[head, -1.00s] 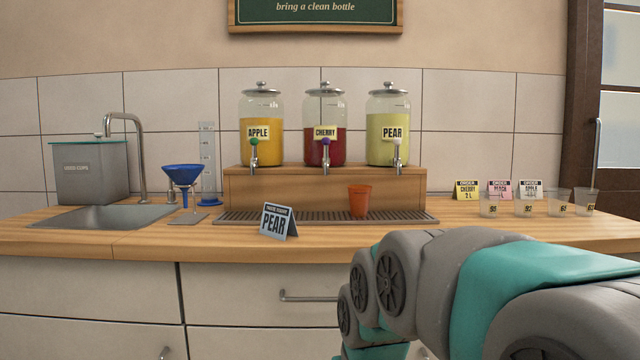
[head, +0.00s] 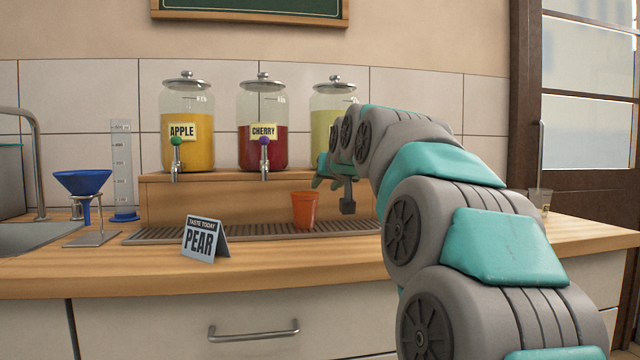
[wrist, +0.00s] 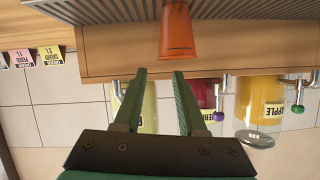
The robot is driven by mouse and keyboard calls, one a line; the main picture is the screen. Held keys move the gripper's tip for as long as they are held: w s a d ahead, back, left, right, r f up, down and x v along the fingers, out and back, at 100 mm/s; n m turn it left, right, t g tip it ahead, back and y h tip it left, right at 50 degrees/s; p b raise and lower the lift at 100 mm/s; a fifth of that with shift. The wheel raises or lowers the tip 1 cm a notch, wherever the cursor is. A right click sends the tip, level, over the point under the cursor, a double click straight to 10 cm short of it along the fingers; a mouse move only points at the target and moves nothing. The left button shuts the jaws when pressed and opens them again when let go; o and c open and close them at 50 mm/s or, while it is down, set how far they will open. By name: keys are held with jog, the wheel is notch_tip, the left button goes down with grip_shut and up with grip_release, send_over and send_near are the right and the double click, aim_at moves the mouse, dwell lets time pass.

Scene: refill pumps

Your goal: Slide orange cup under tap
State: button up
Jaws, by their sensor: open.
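The orange cup (head: 305,208) stands upright on the drip tray (head: 160,236), between the cherry tap (head: 264,158) and the pear dispenser (head: 324,125). The pear tap is hidden behind my arm in the head view. My gripper (head: 328,181) is just right of the cup and above it, with nothing in it. The wrist view is upside down; there the cup (wrist: 178,38) is beyond the open fingertips (wrist: 158,73), toward the right finger and apart from both. A standing card (head: 204,238) reads "Taste today PEAR".
The apple dispenser (head: 187,125) and cherry dispenser (head: 262,128) stand on the wooden riser (head: 220,205) behind the tray. A blue funnel on a stand (head: 84,190) is at left. The counter front (head: 310,262) is clear.

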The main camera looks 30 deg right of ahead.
jog(key=x, duration=0.8)
jog(key=shift+r+p, duration=0.2)
jog(key=shift+p, duration=0.1)
grip_shut()
dwell(0.4)
jog(key=shift+d, duration=0.1)
jog(key=shift+s+d+p, duration=0.2)
jog(key=shift+s+d, duration=0.3)
jog(key=shift+d, duration=1.25)
jog(key=shift+s+d+p, duration=0.15)
jog(key=shift+s+d, duration=0.3)
jog(key=shift+d, duration=1.35)
jog(key=shift+s+d+p, duration=0.2)
jog(key=shift+s+d, duration=0.3)
jog(key=shift+d, duration=1.25)
jog(key=shift+d, duration=0.1)
